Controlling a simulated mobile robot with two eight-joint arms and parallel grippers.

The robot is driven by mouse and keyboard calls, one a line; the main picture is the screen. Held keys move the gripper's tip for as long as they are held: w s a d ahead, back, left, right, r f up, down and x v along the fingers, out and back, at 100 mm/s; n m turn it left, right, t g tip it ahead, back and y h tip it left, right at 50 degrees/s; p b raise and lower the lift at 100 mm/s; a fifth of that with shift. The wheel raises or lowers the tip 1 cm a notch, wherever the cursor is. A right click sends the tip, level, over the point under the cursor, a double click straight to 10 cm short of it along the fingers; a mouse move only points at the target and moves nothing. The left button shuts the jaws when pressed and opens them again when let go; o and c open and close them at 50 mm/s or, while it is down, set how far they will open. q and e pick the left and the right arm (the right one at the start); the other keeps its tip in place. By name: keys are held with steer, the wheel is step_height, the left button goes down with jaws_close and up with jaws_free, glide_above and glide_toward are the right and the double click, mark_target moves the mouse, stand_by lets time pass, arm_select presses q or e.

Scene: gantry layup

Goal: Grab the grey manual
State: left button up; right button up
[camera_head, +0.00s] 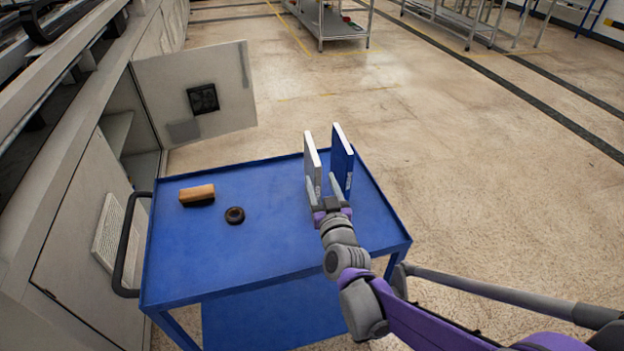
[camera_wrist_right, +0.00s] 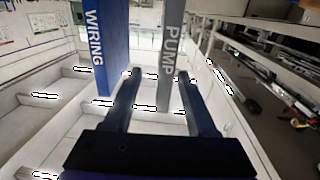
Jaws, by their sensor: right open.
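The grey manual (camera_head: 312,162) stands upright on the blue cart, left of the blue manual (camera_head: 342,160). In the right wrist view the grey manual (camera_wrist_right: 170,50) shows its spine marked PUMP. The blue manual (camera_wrist_right: 105,45) there is marked WIRING. My right gripper (camera_head: 324,187) is open at the near edge of the grey manual. In the wrist view its two fingers (camera_wrist_right: 158,78) line up on either side of the grey spine, one of them in the gap between the manuals. I cannot tell whether a finger touches it. My left gripper is not in view.
The blue cart (camera_head: 270,255) also holds a wood-topped brush-like block (camera_head: 197,195) and a small dark ring (camera_head: 235,215) at left. A grey cabinet with an open door (camera_head: 200,95) stands beside the cart. Open floor (camera_head: 480,190) lies to the right.

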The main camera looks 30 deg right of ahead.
steer(key=x, duration=0.8)
steer(key=shift+w+a, duration=0.2)
steer(key=shift+a, duration=0.05)
steer(key=shift+s, duration=0.1)
jaws_close()
stand_by(1.0)
